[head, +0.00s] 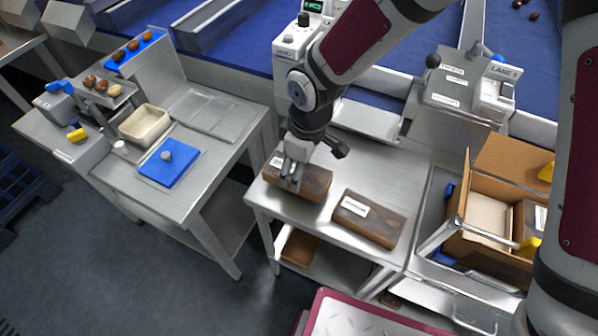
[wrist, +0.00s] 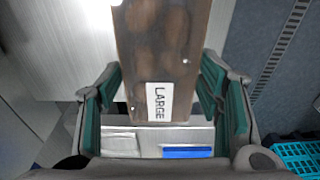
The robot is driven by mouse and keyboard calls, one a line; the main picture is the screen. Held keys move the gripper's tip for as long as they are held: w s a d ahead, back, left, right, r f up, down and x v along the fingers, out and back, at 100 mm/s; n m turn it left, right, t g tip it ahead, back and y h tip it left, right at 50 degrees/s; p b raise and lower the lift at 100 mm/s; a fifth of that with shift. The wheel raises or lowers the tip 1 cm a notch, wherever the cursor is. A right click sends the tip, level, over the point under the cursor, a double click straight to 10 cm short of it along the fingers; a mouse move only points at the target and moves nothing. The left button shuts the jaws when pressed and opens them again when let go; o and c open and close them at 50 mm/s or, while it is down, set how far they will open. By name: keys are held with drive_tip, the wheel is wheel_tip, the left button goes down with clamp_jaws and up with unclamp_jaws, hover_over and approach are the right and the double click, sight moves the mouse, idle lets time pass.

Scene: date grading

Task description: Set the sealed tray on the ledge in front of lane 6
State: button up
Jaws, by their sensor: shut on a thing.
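My gripper (head: 292,172) points down at the left end of the middle steel table and is shut on a brown sealed tray (head: 317,184). In the wrist view the tray (wrist: 165,50) lies between the teal finger pads, its white label reading "LARGE". I cannot tell whether it rests on the table or is just above it. A second brown tray (head: 369,219) with a white label lies flat to the right, apart from the held one. A lane post (head: 290,45) stands behind my wrist; its lettering is too small to read surely. A pale ledge (head: 368,121) shows behind the table, partly hidden by my arm.
An open cardboard carton (head: 490,215) stands to the right, near a post marked "LANE 5" (head: 504,73). A left-hand bench (head: 215,150) holds a blue pad (head: 160,170) and a cream tub (head: 145,124). The middle table (head: 385,175) is bare behind the second tray.

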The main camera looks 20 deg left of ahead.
sight(305, 173)
drive_tip(key=shift+f, duration=1.25)
drive_tip(key=shift+f, duration=0.1)
drive_tip(key=o, duration=1.3)
drive_tip(key=r, duration=0.4)
drive_tip(key=d+r, duration=0.1)
drive_tip(key=r, duration=0.7)
drive_tip(key=shift+d+r, duration=0.1)
drive_tip(key=shift+d, duration=0.15)
